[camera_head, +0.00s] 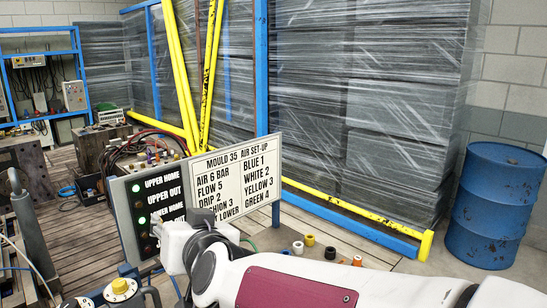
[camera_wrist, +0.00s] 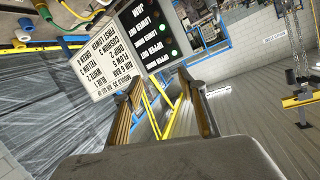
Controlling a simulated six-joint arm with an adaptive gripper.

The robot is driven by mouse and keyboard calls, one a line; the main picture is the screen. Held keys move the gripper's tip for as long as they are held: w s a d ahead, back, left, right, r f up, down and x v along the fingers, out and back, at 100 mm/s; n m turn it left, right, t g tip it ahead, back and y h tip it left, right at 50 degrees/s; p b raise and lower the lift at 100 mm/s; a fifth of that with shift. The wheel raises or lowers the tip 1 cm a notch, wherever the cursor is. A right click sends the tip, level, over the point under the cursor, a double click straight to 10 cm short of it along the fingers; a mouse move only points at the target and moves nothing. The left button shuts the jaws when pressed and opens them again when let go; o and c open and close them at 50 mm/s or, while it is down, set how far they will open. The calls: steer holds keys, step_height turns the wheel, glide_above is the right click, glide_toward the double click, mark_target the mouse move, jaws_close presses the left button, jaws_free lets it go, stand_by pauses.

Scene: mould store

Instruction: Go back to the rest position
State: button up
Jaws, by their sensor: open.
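My gripper (camera_wrist: 160,80) shows in the wrist view with its two fingers apart and nothing visible between them. In the head view my white arm with a maroon panel reaches in from the bottom right; the wrist shows but the fingers cannot be made out. Beyond the wrist stands a dark indicator panel (camera_head: 150,191) with green lights, lettered UPPER HOME and UPPER OUT. Beside it is a white sign (camera_head: 234,185) headed MOULD 35 AIR SET-UP. My wrist covers their lower parts. In the wrist view the panel (camera_wrist: 151,28) and sign (camera_wrist: 100,57) appear upside down, beyond the fingers.
A blue drum (camera_head: 494,205) stands at the right. Wrapped stacks (camera_head: 390,110) fill the back behind a blue and yellow frame (camera_head: 360,212). A yellow-topped knob (camera_head: 120,287) is at the bottom left. Bare floor shows at left.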

steer(key=s+d+f+m+g+h, duration=0.1)
steer(key=s+d+f+g+h, duration=0.1)
steer(key=s+d+f, duration=0.3)
steer(key=s+d+f+m+g+h, duration=0.1)
steer(key=s+d+f, duration=0.4)
steer(key=s+d, duration=0.6)
steer(key=s+d+f+m+g+h, duration=0.1)
steer(key=s+d+f+g+h, duration=0.3)
steer(key=d, duration=1.4)
steer(key=s+f, duration=0.2)
steer(key=s, duration=0.2)
steer(key=shift+s+d+h, duration=0.3)
steer(key=shift+s+h, duration=0.05)
steer(key=shift+h, duration=0.05)
